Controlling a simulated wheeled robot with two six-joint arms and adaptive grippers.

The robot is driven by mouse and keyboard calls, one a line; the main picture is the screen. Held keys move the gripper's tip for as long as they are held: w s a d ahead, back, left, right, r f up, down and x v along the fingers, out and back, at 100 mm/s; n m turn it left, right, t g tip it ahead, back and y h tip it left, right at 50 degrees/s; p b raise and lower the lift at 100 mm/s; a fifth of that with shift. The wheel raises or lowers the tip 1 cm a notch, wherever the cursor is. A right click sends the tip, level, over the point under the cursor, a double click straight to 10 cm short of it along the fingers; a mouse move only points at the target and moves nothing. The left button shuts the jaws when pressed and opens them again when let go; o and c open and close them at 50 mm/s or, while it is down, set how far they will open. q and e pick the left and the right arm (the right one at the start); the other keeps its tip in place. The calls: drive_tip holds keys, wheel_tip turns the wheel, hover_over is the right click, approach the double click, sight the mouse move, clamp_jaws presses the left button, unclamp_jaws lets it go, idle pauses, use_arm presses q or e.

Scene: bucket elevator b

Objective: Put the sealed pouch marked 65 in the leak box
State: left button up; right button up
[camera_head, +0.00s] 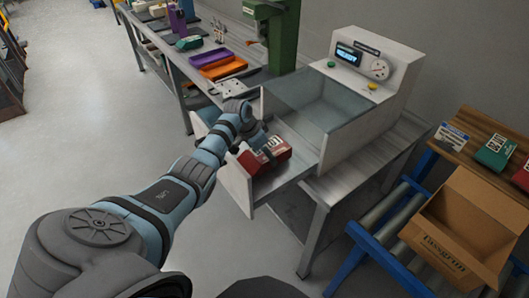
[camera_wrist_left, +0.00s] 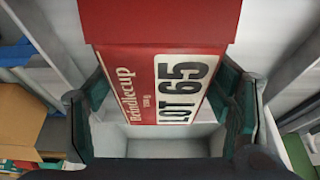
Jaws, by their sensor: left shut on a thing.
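A red pouch (camera_head: 265,157) with a white label shows in the head view, and the left wrist view (camera_wrist_left: 160,85) reads "Reindiecup" and "LOT 65" on it. My left gripper (camera_head: 262,144) is shut on this pouch, with one finger on each side of it. The pouch is over or in the open pale drawer (camera_head: 236,185) of the leak box, a light grey machine with a clear cover (camera_head: 308,92). I cannot tell whether the pouch touches the drawer floor. My right gripper is not in view.
The machine's panel has a lit display (camera_head: 346,55), a dial and buttons. An open cardboard box (camera_head: 470,225) stands on a roller conveyor at right, below a wooden shelf with several pouches (camera_head: 495,150). A bench with purple and orange trays (camera_head: 222,68) runs behind.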

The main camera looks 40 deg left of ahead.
sight(259, 154)
use_arm(q)
drive_tip(key=shift+f, duration=0.5)
drive_tip(key=o, duration=0.9)
drive_tip(key=shift+r, duration=0.25)
drive_tip(key=p+v, duration=0.7)
drive_tip(key=p, duration=0.1)
drive_tip(key=shift+w+d+r, duration=0.1)
drive_tip(key=shift+w+r, duration=0.2)
drive_tip(key=shift+r, duration=0.05)
drive_tip(key=v, duration=0.5)
drive_tip(key=shift+s+r, duration=0.1)
drive_tip(key=shift+s, duration=0.15)
drive_tip(key=shift+b, duration=0.3)
